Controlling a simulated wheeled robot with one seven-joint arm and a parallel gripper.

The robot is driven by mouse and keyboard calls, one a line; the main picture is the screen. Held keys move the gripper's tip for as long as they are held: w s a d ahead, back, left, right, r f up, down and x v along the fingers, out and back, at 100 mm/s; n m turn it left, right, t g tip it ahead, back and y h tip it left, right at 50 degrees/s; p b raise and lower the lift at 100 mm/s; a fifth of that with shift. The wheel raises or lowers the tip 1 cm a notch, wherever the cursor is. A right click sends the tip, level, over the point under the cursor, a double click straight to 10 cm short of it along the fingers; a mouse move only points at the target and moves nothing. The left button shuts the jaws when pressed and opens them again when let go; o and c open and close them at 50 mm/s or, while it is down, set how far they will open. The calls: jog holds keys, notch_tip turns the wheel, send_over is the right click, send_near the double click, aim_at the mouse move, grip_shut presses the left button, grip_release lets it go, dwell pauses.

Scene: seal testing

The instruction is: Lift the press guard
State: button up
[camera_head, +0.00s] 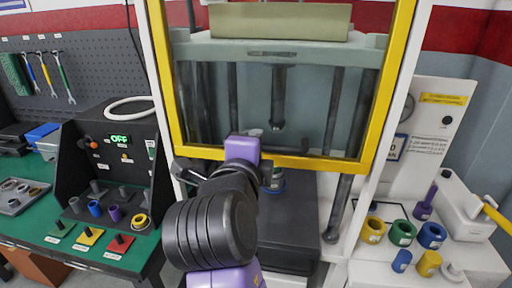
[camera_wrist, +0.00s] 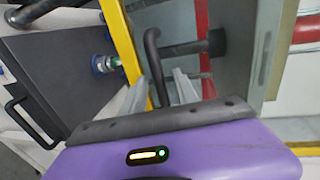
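The press guard is a clear panel in a yellow frame (camera_head: 300,163), lowered across the front of the press. Its yellow frame also crosses the wrist view (camera_wrist: 122,45). In the wrist view the black handle (camera_wrist: 153,55) runs down toward my gripper (camera_wrist: 162,92). The grey fingers are apart, one on each side of the handle; I cannot tell whether they touch it. In the head view my wrist hides the fingers and part of the guard's lower edge.
Behind the guard are the press ram (camera_head: 278,95) and a small round part (camera_head: 276,182) on the dark base. A control box (camera_head: 112,140) stands on the green bench at the left. Coloured rings (camera_head: 402,232) and plugs are on the white table at the right.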

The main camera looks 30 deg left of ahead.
jog(key=b+v, duration=0.1)
jog(key=v, duration=0.5)
jog(key=shift+s, duration=0.3)
notch_tip(320, 180, up, 5)
jog(key=s+a+n+t+y, duration=0.2)
jog(key=n+y, duration=0.2)
jog(key=n, duration=0.4)
jog(key=s+d+f+n+t+y, duration=0.1)
jog(key=s+d+f+n, duration=0.35)
jog(key=d+f, duration=0.55)
jog(key=s+d+f+n, duration=0.3)
jog(key=d+f+n, duration=0.3)
jog(key=d+f, duration=0.35)
jog(key=s+d+f+m+g+h, duration=0.1)
jog(key=s+d+f+h, duration=0.3)
jog(key=s+d, duration=0.7)
jog(key=s+d+f+m+g+h, duration=0.2)
jog(key=s+d+f+h, duration=0.3)
jog(key=s+d+f, duration=0.4)
jog(key=s+d, duration=0.2)
jog(key=s, duration=0.1)
jog(key=shift+m, duration=0.35)
